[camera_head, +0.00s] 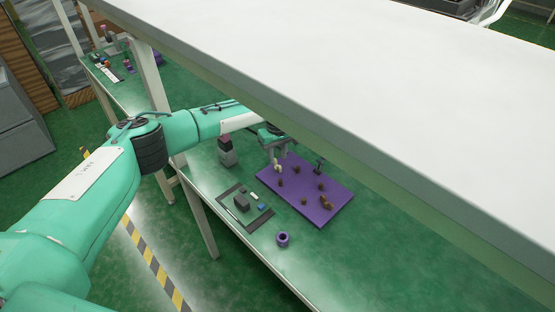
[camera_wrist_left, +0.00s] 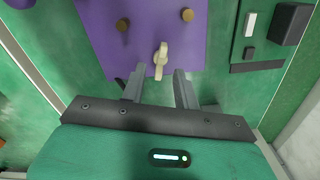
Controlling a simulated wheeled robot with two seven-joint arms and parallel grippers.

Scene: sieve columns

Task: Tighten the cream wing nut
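The cream wing nut (camera_wrist_left: 161,56) stands at the edge of the purple board (camera_wrist_left: 185,15) in the left wrist view. It also shows in the head view as a small pale shape (camera_head: 278,168) at the board's (camera_head: 318,208) far-left edge. My left gripper (camera_wrist_left: 160,74) is open. Its two grey fingers point at the board, with the lower end of the wing nut between their tips and a gap on each side. In the head view my left gripper (camera_head: 273,157) is small and partly hidden by the arm. My right gripper is not in view.
Several brown knobs (camera_head: 304,201) and a dark upright piece (camera_head: 319,165) stand on the board. A dark-framed tray (camera_head: 235,215) with small blocks and a purple ring (camera_head: 283,239) lie on the green table. A large white shelf (camera_head: 400,90) overhangs the right side.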

